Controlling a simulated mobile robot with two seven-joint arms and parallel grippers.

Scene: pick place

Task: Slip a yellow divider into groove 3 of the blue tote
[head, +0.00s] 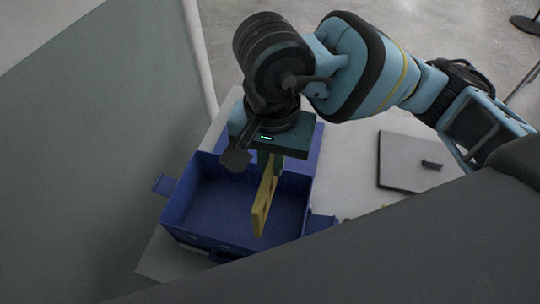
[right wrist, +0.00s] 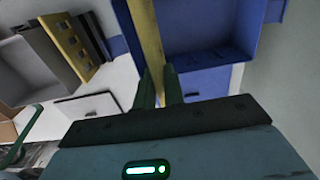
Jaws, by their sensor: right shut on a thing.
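The blue tote (head: 232,208) stands open on a pale table. A thin yellow divider (head: 263,205) hangs on edge from my right gripper (head: 271,160), in front of the tote's interior and toward its right side. In the right wrist view the divider (right wrist: 151,38) is between the two green fingertips (right wrist: 160,88), with the blue tote (right wrist: 210,30) behind and to its right. I cannot tell whether the divider's lower edge is inside the tote or above it. Groove numbers are not readable. My left gripper is not in view.
A grey flat plate with a small dark handle (head: 405,160) lies right of the tote. In the right wrist view, another yellow slotted panel (right wrist: 68,48) stands beside dark panels (right wrist: 92,38) at the upper left. The pale table (head: 345,160) is bare between tote and plate.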

